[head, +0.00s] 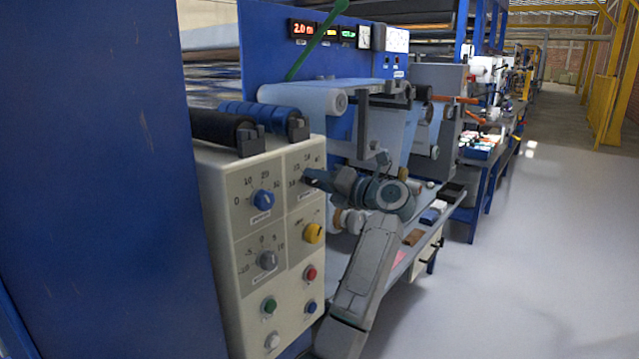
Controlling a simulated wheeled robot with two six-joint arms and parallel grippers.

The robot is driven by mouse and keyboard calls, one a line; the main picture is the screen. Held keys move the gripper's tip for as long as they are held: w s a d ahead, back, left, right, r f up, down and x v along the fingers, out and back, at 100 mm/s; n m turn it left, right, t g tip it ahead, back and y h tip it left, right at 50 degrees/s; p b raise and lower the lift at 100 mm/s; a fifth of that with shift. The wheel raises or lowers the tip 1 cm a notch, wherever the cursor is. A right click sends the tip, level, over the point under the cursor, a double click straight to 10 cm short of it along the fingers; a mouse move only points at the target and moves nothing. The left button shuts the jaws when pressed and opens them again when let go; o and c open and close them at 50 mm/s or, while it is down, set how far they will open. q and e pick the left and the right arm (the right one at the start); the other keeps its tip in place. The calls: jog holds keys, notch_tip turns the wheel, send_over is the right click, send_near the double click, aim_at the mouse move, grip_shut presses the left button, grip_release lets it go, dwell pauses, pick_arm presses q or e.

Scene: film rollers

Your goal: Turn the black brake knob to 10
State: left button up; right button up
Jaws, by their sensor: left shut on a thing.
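The cream control panel (232,208) stands at the left centre, with several knobs and buttons on its front. The black brake knob (307,176) is at the panel's upper right, with scale figures around it too small to read surely. My left gripper (313,180) reaches in from the right of the panel and is shut on this knob. The fingers cover most of the knob, so I cannot tell where its pointer stands. My right gripper is not in view.
A blue knob (263,199), a yellow knob (313,233) and a grey knob (267,260) sit close by on the panel. Black and blue rollers (258,110) lie above it. A large blue wall (100,180) fills the left. Floor at right is clear.

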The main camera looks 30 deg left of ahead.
pick_arm(q)
jog(key=shift+f, duration=0.15)
jog(key=o, duration=1)
jog(key=d+b, duration=0.1)
jog(key=d, duration=0.9)
jog(key=shift+s+d, duration=0.4)
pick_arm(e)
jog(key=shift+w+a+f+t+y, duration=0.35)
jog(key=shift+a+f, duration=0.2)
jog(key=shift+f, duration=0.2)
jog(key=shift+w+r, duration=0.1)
